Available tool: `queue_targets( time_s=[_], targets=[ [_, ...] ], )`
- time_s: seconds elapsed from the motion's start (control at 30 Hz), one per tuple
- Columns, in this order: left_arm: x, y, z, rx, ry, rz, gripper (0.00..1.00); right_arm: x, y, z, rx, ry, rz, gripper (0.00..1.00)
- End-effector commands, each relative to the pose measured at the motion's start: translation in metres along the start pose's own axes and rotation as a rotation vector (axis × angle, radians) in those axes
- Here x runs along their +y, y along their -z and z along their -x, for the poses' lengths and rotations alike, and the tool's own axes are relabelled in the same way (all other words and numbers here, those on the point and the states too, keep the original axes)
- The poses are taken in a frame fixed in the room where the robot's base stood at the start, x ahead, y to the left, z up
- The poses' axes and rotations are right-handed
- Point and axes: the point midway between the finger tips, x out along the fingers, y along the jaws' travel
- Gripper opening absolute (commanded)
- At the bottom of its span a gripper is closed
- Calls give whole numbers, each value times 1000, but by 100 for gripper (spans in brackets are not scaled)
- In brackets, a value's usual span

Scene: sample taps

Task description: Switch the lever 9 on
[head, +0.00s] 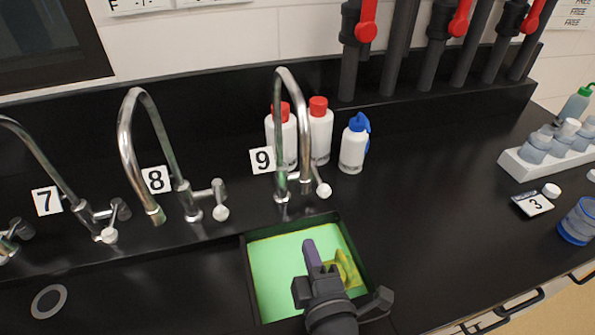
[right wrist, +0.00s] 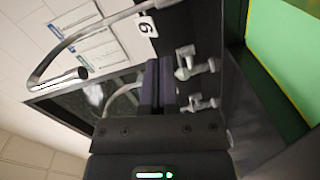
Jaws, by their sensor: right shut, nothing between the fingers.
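Tap 9 (head: 281,150) is a tall curved metal tap behind the green sink, with its number 9 label (head: 262,160) to its left. Its lever (head: 321,185) has a pale round end and sticks out to the right of the tap's base. My right gripper (head: 309,245) is shut and empty over the sink, in front of the lever and apart from it. In the right wrist view, the gripper's dark fingers (right wrist: 158,82) lie together. A number label (right wrist: 146,27) and a curved spout (right wrist: 62,78) show there too. My left gripper is not in view.
Tap 8 (head: 127,150) and tap 7 (head: 40,155) stand to the left. Red-capped bottles (head: 320,135) and a blue-capped bottle (head: 353,148) stand behind tap 9. A white bottle rack (head: 520,170) is at the right.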

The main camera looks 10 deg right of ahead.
Motion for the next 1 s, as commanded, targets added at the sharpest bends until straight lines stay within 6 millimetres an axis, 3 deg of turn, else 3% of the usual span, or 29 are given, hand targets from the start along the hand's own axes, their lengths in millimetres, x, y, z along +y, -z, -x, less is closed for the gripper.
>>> queue_targets(
  time_s=[0.47, 0.9, 1.0],
  targets=[
    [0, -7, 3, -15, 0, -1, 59, 3, 1, -8, 1, -6, 2, 0],
    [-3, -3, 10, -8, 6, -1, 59, 2, 1, -100, 1, -6, 2, 0],
    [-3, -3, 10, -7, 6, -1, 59, 2, -17, -105, -1, -3, 6, 0]
  ],
)
